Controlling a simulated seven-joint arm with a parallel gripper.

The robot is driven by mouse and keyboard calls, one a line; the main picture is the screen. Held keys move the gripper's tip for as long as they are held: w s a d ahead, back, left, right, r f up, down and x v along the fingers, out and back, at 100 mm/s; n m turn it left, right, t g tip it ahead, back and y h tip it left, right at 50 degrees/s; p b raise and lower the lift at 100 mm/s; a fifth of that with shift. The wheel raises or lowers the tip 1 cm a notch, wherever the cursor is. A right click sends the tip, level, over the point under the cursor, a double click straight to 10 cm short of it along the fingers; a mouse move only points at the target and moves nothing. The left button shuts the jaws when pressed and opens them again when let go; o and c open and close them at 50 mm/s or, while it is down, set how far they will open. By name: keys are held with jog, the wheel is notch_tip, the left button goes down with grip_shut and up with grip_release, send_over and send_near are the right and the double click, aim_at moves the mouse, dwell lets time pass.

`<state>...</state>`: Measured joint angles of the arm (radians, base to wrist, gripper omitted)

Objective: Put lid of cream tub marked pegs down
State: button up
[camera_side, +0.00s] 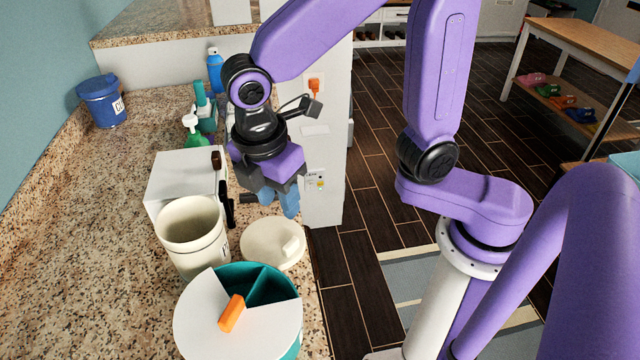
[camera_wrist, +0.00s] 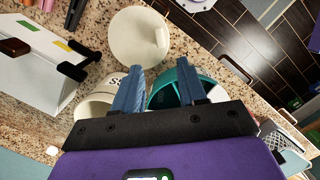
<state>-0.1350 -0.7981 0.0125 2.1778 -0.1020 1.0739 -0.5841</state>
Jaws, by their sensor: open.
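The cream tub (camera_side: 190,243) stands open on the speckled counter; it also shows in the wrist view (camera_wrist: 92,108), partly behind my gripper, with only some letters of its marking showing. A round cream lid (camera_side: 262,240) with a block handle lies flat on the counter, right of the tub and near the counter's edge; it also shows at the top of the wrist view (camera_wrist: 132,40). My gripper (camera_side: 278,203) is open and empty, above and a little behind the lid. Its two blue fingers show apart in the wrist view (camera_wrist: 162,70).
A teal divided bin (camera_side: 285,290) with a white cover and orange handle stands in front of the lid. A white box (camera_side: 180,178) with dark handles stands behind the tub. Green and blue bottles and a blue tub (camera_side: 101,105) stand farther back.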

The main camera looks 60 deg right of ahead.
jog(key=s+d+m+y, duration=0.2)
jog(key=s+d+m, duration=0.3)
jog(key=s+d, duration=0.7)
jog(key=d+f, duration=0.1)
jog(key=d, duration=0.1)
jog(key=shift+s+d, duration=0.35)
jog(key=shift+d, duration=0.05)
